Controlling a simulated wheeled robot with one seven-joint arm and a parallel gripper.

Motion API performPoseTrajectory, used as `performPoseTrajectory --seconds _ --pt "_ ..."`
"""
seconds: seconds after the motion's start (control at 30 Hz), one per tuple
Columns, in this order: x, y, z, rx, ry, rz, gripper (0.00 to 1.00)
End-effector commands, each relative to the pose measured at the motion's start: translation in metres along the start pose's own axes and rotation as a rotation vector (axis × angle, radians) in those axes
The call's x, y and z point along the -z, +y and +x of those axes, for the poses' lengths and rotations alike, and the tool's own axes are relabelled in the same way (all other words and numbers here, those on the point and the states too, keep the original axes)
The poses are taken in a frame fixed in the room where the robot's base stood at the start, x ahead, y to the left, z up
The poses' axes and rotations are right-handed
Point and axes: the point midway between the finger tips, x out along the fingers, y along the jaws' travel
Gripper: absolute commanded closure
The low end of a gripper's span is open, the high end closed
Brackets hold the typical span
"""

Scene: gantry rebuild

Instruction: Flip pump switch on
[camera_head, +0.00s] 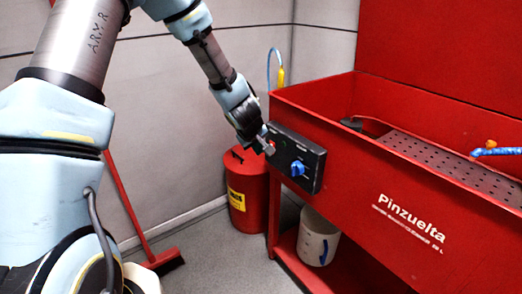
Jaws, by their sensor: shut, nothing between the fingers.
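A black control panel (306,163) is fixed to the front of the red parts washer (367,198), near its left corner. A blue knob (298,169) sits on the panel's lower right part. A small red part (272,143) shows at the panel's left side, next to my fingertips. My gripper (267,146) is shut and empty, at the left end of the panel. I cannot tell whether it touches the panel. The gripper partly covers the panel's left end, and I cannot make out the switch position.
A red bin (247,190) with a yellow label stands on the floor below my gripper. A white bucket (318,238) stands on the washer's lower shelf. A red broom (128,205) leans at the left wall. The washer's perforated tray (440,160) lies right of the panel.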

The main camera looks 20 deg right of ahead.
Motion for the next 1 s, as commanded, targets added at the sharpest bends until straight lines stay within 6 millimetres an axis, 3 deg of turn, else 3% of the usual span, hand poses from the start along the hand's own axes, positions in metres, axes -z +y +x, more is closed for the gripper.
performPoseTrajectory --seconds 0.27,0.7,1.0 --pt "0.001 0.000 -0.028 -0.002 0.002 0.001 1.00" --pt "0.000 -0.003 -0.091 -0.001 0.002 0.002 1.00" --pt "0.000 -0.004 -0.100 0.000 0.001 -0.001 1.00"
